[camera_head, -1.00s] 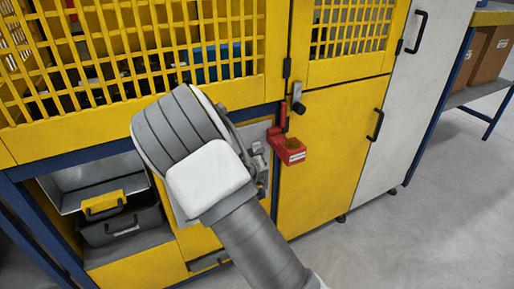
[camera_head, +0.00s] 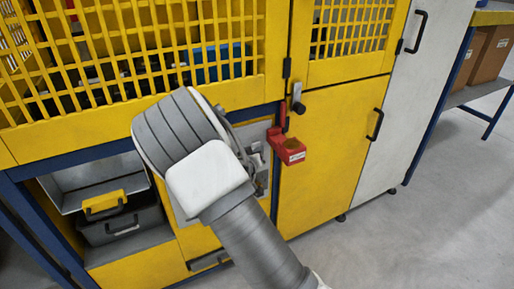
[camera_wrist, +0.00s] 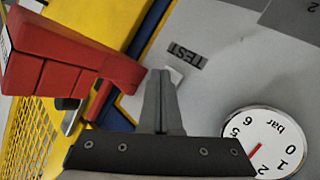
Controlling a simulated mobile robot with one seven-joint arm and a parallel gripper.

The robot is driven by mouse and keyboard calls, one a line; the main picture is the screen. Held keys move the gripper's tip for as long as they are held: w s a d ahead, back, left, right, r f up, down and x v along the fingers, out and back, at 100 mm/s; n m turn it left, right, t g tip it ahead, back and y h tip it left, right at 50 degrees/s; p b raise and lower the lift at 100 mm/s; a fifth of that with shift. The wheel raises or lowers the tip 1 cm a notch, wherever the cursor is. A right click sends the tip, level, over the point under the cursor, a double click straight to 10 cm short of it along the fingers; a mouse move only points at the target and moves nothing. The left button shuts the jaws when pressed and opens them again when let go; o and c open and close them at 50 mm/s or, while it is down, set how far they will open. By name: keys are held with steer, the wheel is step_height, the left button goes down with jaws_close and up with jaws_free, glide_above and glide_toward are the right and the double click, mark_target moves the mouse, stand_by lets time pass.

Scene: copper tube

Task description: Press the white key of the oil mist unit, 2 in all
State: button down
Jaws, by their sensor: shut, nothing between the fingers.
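In the wrist view, my gripper (camera_wrist: 160,73) is shut and empty, with its fingertips over a grey panel (camera_wrist: 215,85), which I take for the oil mist unit. A small white key (camera_wrist: 175,75) shows just beside the fingertips, partly hidden by them, next to a dark label reading TEST (camera_wrist: 185,54). I cannot tell whether the tips touch the key. In the head view my arm covers most of the grey panel (camera_head: 250,131), and the key and fingertips are hidden.
A round bar gauge (camera_wrist: 265,140) sits on the panel at lower right in the wrist view. A red holder (camera_wrist: 70,62) stands out close to the left of my gripper; it also shows in the head view (camera_head: 288,147). Yellow mesh guards (camera_head: 150,55) rise above.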

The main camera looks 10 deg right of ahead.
steer(key=shift+s, duration=0.1)
stand_by(0.4)
steer(key=shift+s+d, duration=0.2)
steer(key=shift+s, duration=0.4)
steer(key=s, duration=0.1)
steer(key=s+d, duration=0.1)
steer(key=s, duration=0.2)
steer(key=shift+s+d, duration=0.3)
steer(key=shift+s, duration=0.1)
steer(key=shift+a, duration=0.15)
stand_by(2.3)
